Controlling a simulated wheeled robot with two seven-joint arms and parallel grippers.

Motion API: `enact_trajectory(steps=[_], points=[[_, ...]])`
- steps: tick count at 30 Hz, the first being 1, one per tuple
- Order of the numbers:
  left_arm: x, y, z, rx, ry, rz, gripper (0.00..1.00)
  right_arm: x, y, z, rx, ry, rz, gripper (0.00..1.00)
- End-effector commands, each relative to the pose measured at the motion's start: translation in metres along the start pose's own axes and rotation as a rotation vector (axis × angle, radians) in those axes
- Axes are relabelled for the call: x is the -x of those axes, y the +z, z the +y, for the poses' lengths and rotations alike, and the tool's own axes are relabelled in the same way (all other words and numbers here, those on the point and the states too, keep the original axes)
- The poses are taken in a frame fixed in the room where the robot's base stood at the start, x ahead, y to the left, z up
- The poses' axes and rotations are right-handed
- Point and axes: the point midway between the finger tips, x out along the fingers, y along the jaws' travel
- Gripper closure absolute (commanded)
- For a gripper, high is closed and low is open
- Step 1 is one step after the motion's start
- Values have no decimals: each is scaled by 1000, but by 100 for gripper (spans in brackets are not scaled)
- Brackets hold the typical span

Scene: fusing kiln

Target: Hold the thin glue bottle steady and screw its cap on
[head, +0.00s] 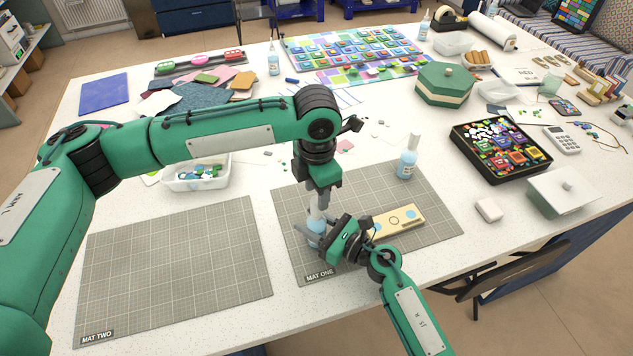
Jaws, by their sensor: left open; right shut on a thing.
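A slim bottle of light blue liquid (315,228) stands upright on the grid mat labelled MAT ONE (430,232). My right gripper (317,234) is shut on the bottle's body from the right. A pale top, apparently the cap (316,212), sits on the bottle's upper end; whether it is seated or tight cannot be seen. My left gripper (316,197) points straight down over the bottle. It is open, with its fingers around or just above the pale top; contact cannot be told. The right gripper hides part of the bottle.
A second blue bottle with a white top (407,161) stands at the mat's back right. A wooden plate with round marks (398,221) lies right of my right gripper. A clear tub (196,174) stands at left. MAT TWO (175,265) is empty.

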Motion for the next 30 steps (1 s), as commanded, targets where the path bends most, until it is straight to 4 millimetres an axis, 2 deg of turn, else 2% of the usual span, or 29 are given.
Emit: enact_trajectory(steps=[30], points=[[10,0,0,1612,-1,0,58,0,-1,0,0,0,1,100]])
